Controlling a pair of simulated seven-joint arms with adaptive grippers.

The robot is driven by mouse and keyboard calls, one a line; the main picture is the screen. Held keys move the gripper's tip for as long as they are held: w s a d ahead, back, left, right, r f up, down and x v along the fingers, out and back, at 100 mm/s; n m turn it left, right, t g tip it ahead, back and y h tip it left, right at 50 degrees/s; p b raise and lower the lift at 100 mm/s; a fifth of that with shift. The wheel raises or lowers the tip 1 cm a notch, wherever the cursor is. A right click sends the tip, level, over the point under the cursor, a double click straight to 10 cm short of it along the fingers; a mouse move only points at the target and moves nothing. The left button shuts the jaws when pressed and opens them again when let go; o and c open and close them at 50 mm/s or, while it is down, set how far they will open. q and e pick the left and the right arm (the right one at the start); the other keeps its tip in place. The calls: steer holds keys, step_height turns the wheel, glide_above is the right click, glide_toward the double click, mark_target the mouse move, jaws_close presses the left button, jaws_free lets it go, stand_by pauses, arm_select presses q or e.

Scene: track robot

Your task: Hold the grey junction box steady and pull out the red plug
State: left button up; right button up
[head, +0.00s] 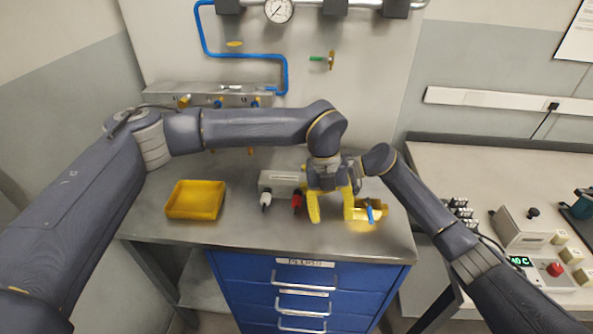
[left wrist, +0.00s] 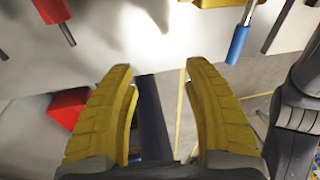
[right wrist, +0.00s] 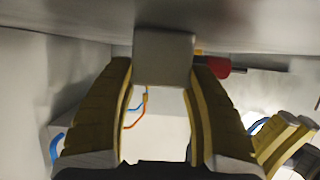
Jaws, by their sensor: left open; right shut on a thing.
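The grey junction box (head: 281,183) sits on the worktop in the head view, its right part hidden by my left gripper. A white plug (head: 265,201) and the red plug (head: 297,203) stick out of its front. My right gripper (right wrist: 163,70) is shut on the grey box, which shows between its fingers in the right wrist view (right wrist: 164,50). The red plug also shows there, right of the box (right wrist: 217,66). My left gripper (head: 331,213) is open and empty, just right of the red plug. A red piece, apparently the plug, lies left of its fingers in the left wrist view (left wrist: 67,107).
A yellow tray (head: 195,214) stands left on the worktop. A brass-yellow valve with a blue handle (head: 370,213) is close right of my left gripper. A control box with a red button (head: 553,269) is on the right bench. The worktop between tray and box is clear.

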arm_select(q)
step_height(320, 180, up, 6)
steer(key=t+y, duration=0.2)
glide_above(297, 201)
step_height(297, 201, down, 11)
steer(key=shift+w+f, duration=0.1)
steer(key=shift+f, duration=0.1)
stand_by(0.3)
jaws_close()
